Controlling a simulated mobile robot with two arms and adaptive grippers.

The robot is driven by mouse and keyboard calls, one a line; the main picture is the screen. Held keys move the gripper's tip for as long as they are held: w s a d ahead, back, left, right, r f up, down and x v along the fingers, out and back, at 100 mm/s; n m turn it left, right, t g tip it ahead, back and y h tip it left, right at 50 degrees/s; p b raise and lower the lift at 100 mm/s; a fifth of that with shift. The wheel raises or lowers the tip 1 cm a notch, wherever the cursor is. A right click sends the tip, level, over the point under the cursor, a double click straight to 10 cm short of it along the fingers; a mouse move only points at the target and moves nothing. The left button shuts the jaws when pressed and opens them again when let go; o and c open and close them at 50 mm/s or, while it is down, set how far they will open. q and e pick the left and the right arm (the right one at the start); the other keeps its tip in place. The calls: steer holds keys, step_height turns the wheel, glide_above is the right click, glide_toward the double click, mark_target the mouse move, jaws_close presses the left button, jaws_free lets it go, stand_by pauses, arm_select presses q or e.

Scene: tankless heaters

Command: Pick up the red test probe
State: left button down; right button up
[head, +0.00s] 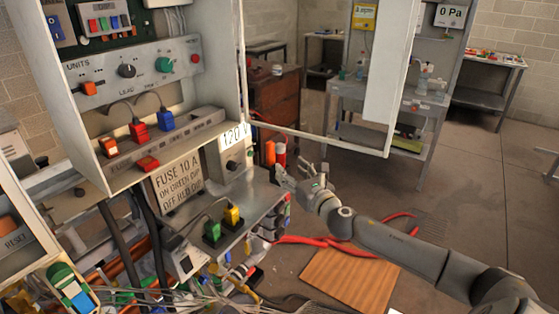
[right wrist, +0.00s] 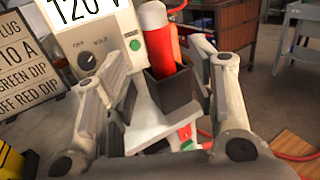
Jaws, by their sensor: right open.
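The red test probe appears to be the red cylinder with a pale band near its top (right wrist: 158,38), standing upright in a dark square holder (right wrist: 172,90) in the right wrist view. In the head view a red cylinder (head: 281,155) stands just beyond the panel's edge, beside an orange one (head: 270,153). My right gripper (right wrist: 160,62) is open, with its fingers on either side of the holder and red cylinder in the picture. I see no contact. In the head view my right gripper (head: 287,178) is beside the shelf edge.
The 120 V box (head: 235,150) and fuse sign (head: 178,180) are left of my right gripper. A shelf with green and yellow plugs (head: 232,215) is below. An open white cabinet door (head: 392,65) hangs behind. Red hoses (head: 320,241) and a wooden board (head: 350,278) lie on the floor.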

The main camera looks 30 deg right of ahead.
mark_target(283, 162)
steer(key=shift+w+r, duration=0.1)
steer(key=shift+w, duration=0.5)
steer(key=shift+w+a, duration=0.2)
steer(key=shift+w, duration=0.4)
steer(key=shift+w+d+p, duration=0.15)
steer(key=shift+w+p, duration=0.05)
steer(key=shift+p, duration=0.1)
steer(key=w, duration=0.2)
steer(key=w+p, duration=0.1)
steer(key=shift+w+d, duration=0.35)
steer(key=shift+w, duration=0.45)
arm_select(q)
steer(key=shift+w+a+r, duration=0.15)
steer(key=shift+a+r, duration=0.45)
steer(key=shift+r, duration=0.35)
